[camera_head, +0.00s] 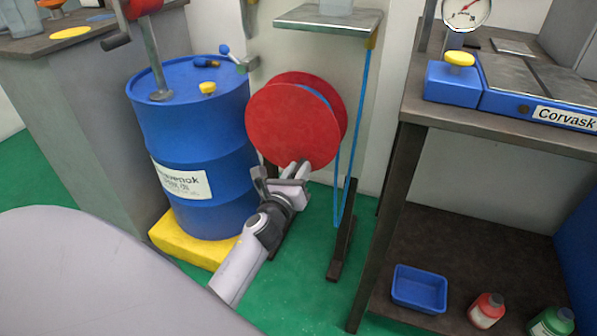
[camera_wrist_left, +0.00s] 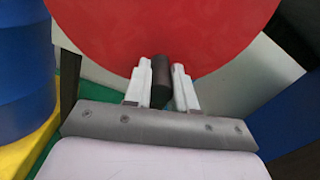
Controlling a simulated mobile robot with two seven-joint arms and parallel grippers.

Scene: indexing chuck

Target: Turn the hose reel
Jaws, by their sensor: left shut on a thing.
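The red hose reel (camera_head: 290,122) stands upright between the blue drum and the workbench, with a blue hose (camera_head: 362,130) running from it. My left gripper (camera_head: 284,174) is at the lower front edge of the reel. In the left wrist view, the gripper (camera_wrist_left: 160,82) is shut on a dark cylindrical handle (camera_wrist_left: 161,80) in front of the red reel disc (camera_wrist_left: 165,30). The handle is mostly hidden by the gripper in the head view. My right gripper is not in view.
A blue drum (camera_head: 190,130) on a yellow base (camera_head: 190,243) stands close left of the reel. A workbench (camera_head: 470,145) stands to the right, with a blue bin (camera_head: 419,288) on its lower shelf. A metal shelf (camera_head: 325,20) is above the reel.

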